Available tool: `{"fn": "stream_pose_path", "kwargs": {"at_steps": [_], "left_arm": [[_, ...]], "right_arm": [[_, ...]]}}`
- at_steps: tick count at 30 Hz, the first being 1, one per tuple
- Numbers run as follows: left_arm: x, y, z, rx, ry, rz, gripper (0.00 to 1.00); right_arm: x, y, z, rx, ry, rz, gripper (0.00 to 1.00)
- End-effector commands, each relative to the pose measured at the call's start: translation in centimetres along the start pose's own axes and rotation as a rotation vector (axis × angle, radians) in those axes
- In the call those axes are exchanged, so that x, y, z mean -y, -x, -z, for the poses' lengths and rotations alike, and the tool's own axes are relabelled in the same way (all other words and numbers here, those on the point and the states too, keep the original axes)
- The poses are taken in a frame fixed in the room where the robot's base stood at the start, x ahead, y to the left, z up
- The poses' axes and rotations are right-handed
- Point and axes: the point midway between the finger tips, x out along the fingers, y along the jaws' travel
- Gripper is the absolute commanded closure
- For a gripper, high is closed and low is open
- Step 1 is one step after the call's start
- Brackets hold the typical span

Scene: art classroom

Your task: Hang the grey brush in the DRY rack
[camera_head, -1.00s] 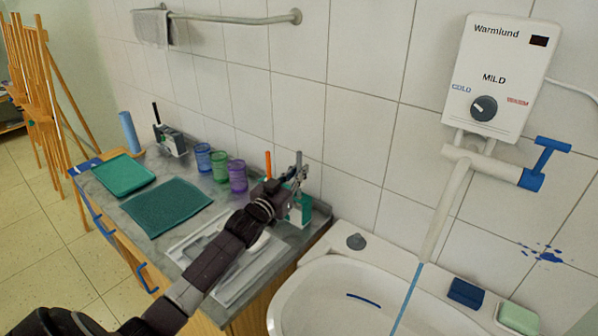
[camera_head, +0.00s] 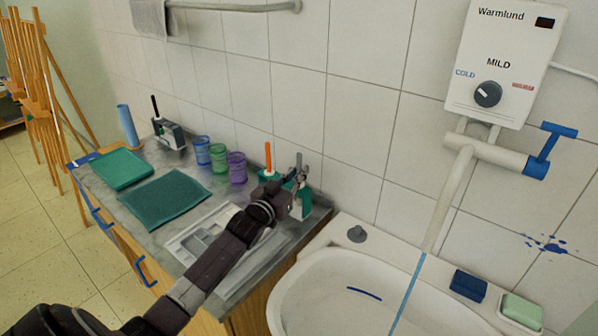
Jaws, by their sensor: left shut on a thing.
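My left gripper (camera_head: 290,193) is shut on the grey brush (camera_head: 299,160), whose grey handle stands up above the fingers at the right end of the counter. The brush's lower part is hidden behind the gripper. A green rack (camera_head: 305,205) shows behind and beside the gripper, and an orange-handled brush (camera_head: 268,156) stands upright just left of it. A second rack (camera_head: 172,135) with a black-handled brush stands at the back left. I cannot read a DRY label on either rack. I cannot tell whether the grey brush touches the green rack. My right gripper is not in view.
Blue, green and purple cups (camera_head: 237,168) stand along the wall. A green tray (camera_head: 122,169), a teal mat (camera_head: 165,198) and a pale compartment tray (camera_head: 205,228) lie on the counter. The sink (camera_head: 300,290), with blue water running, is at the right.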

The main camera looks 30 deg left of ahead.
Motion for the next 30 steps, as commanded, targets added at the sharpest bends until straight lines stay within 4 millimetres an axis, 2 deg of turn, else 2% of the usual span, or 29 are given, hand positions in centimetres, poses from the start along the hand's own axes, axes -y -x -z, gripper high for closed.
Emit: {"fn": "stream_pose_path", "kwargs": {"at_steps": [4,14,15,20,26,30], "left_arm": [[-0.02,0.0,-0.55,0.0,0.0,0.0,1.0],[-0.01,0.0,-0.52,-0.001,0.0,0.0,1.0],[-0.01,0.0,-0.51,-0.001,0.0,0.0,0.88],[-0.01,0.0,-0.5,-0.001,0.0,0.0,0.7],[0.0,0.0,-0.5,-0.001,0.0,0.0,0.7],[0.0,0.0,-0.52,0.0,0.0,0.0,0.55]], "right_arm": [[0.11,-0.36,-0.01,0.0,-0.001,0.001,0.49],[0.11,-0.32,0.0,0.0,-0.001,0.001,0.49],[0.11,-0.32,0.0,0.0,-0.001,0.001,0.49],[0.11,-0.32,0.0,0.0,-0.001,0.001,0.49],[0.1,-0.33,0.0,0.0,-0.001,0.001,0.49],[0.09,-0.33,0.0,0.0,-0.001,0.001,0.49]]}}
